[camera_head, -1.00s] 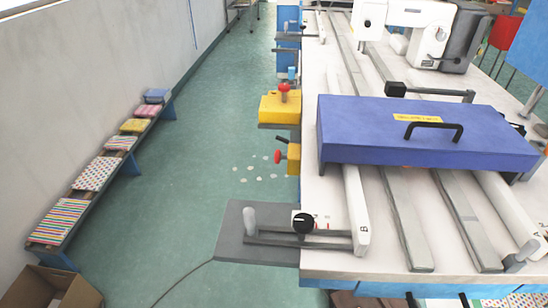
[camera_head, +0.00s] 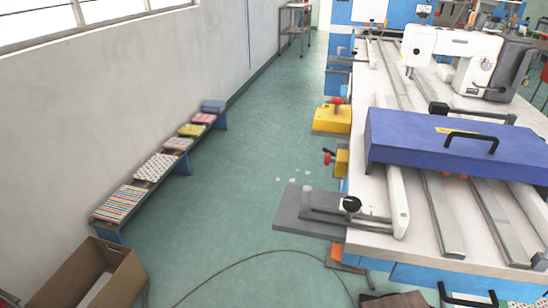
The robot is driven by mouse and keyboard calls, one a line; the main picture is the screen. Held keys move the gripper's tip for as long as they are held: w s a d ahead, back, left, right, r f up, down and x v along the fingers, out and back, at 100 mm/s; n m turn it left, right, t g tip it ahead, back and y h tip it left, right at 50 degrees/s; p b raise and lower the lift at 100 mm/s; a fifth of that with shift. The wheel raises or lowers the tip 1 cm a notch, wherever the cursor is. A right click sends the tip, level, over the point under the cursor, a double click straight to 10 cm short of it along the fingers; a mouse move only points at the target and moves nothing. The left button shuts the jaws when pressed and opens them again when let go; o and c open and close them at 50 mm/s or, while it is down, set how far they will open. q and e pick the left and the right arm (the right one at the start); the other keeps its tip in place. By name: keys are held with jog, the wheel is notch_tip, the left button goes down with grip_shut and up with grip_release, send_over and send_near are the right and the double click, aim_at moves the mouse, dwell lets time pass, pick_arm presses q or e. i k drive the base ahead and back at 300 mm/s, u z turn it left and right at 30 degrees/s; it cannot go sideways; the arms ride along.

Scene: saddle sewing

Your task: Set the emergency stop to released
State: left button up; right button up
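The emergency stop is a red mushroom-shaped button (camera_head: 337,102) on top of a yellow box (camera_head: 331,121). The box is fixed at the left side of the long sewing table, right of the picture's middle. Whether the button is pressed in or raised is too small to tell. Below it is a smaller yellow box (camera_head: 342,162) with a red knob (camera_head: 327,158) and a dark lever. Neither of my grippers can be made out in the view.
The table (camera_head: 376,200) carries rails, a blue cover (camera_head: 440,150) with a black handle and a white sewing machine (camera_head: 450,45). A grey plate (camera_head: 290,212) juts out left. A bench (camera_head: 182,165) with cushions lines the wall; a cardboard box (camera_head: 125,280) stands front left.

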aim_at(328, 159)
jog(key=u, duration=0.55)
jog(key=i, duration=0.95)
jog(key=z, duration=1.55)
